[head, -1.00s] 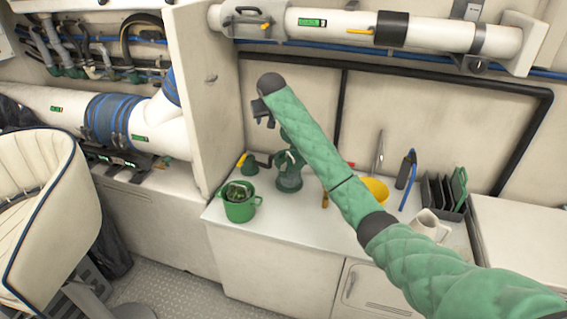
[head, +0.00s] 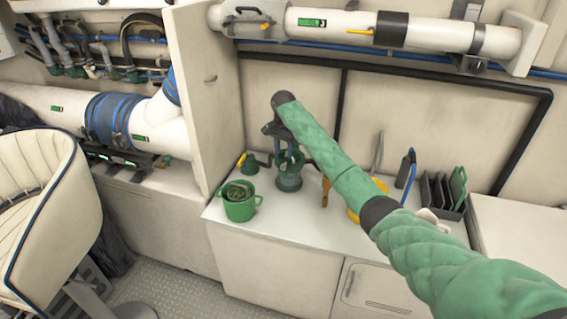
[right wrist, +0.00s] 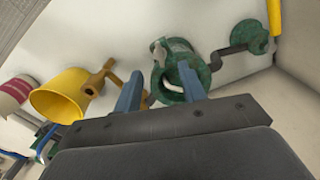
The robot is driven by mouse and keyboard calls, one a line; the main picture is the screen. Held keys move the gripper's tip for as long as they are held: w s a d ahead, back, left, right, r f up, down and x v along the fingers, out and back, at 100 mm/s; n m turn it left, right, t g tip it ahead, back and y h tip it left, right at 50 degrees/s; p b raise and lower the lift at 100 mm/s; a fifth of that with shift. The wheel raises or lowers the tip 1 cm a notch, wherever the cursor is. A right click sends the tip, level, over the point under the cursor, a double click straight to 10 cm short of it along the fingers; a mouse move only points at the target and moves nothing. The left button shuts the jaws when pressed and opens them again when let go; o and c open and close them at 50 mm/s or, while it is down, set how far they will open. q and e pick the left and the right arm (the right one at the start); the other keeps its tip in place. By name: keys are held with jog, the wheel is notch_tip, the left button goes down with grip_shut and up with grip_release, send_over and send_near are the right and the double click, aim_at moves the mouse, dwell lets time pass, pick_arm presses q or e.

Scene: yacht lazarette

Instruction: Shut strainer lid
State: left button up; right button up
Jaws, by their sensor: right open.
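The green strainer (head: 289,180) stands upright on the white counter, left of its middle. In the right wrist view the strainer (right wrist: 172,62) shows a round body and a ring-like green part near the fingers; I cannot clearly tell the lid from the body or its exact angle. My right gripper (head: 278,148) is open, reaching down just above the strainer's top and hiding part of it. In the right wrist view its two blue-grey fingers (right wrist: 160,88) are apart with nothing gripped between them; contact with the strainer cannot be told. My left gripper is out of view.
A green pot (head: 240,209) stands at front left, a yellow-handled valve (head: 249,168) behind it. An orange-brown tool (head: 326,192), a partly hidden yellow bucket (head: 352,215) and a dark rack (head: 437,190) stand to the right. A tall panel (head: 205,110) rises at left.

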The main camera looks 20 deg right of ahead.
aim_at(283, 167)
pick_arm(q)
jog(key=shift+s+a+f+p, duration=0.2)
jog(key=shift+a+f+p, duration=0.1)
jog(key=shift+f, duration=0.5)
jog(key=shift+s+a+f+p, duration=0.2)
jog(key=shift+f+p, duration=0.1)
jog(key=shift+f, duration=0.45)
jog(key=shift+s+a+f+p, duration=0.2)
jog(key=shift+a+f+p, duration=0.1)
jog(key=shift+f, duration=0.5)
pick_arm(e)
jog(key=shift+f, duration=3.25)
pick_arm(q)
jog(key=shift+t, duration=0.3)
pick_arm(e)
grip_shut()
